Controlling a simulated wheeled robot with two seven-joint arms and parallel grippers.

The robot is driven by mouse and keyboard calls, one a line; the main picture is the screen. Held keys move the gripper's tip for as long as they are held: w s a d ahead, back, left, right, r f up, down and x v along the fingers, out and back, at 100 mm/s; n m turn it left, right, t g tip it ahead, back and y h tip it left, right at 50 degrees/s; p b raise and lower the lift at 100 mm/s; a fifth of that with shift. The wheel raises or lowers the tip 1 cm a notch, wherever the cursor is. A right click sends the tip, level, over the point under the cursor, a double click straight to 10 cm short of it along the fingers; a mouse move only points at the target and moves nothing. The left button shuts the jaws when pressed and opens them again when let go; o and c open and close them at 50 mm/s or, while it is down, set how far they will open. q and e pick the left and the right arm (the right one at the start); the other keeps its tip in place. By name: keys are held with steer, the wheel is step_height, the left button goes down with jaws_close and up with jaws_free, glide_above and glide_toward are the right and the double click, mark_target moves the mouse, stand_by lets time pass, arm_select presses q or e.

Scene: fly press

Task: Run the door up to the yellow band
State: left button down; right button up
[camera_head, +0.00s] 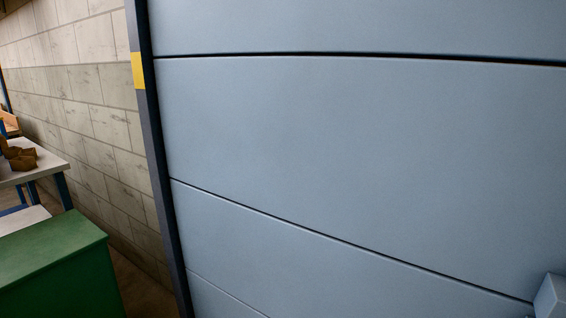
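A large grey-blue panelled door (340,130) fills most of the head view, with dark seams running across it. Its lower edge is out of the picture. A dark upright frame post (158,150) runs along the door's left side. Door panels show both above and below the band's height. Neither of my grippers is in view.
A green box-like cabinet (60,262) stands at the lower left. Behind it is a table (50,163) with brown items (22,158) on it. A pale block wall (85,100) runs behind. A light blue block-like part (550,297) shows at the lower right corner.

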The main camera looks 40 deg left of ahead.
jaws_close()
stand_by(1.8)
